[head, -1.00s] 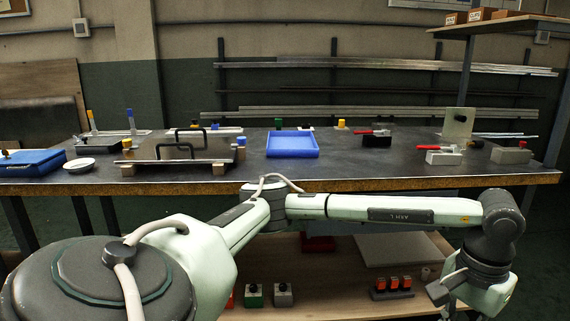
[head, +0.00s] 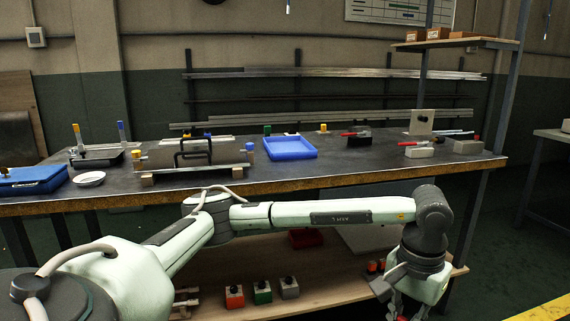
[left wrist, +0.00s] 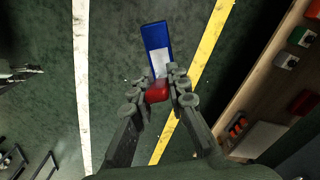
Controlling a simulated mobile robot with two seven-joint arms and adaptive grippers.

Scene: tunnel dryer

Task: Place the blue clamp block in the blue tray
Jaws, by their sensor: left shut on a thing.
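The blue clamp block (left wrist: 156,42), with a pale label and a red end, is in the left wrist view. My left gripper (left wrist: 160,88) is shut on its red end, and the blue part sticks out beyond the fingertips over the green floor. In the head view my left gripper (head: 405,308) hangs low at the bottom right, in front of the bench and below its top. The held block is mostly cut off there. My right gripper is not in view.
A plate fixture with black handles (head: 190,155) stands left of the tray. Red-handled clamps (head: 418,149) stand to its right. A wooden lower shelf (head: 330,290) holds several knobbed blocks (head: 263,292). Bare bench top (head: 330,165) lies in front of the tray.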

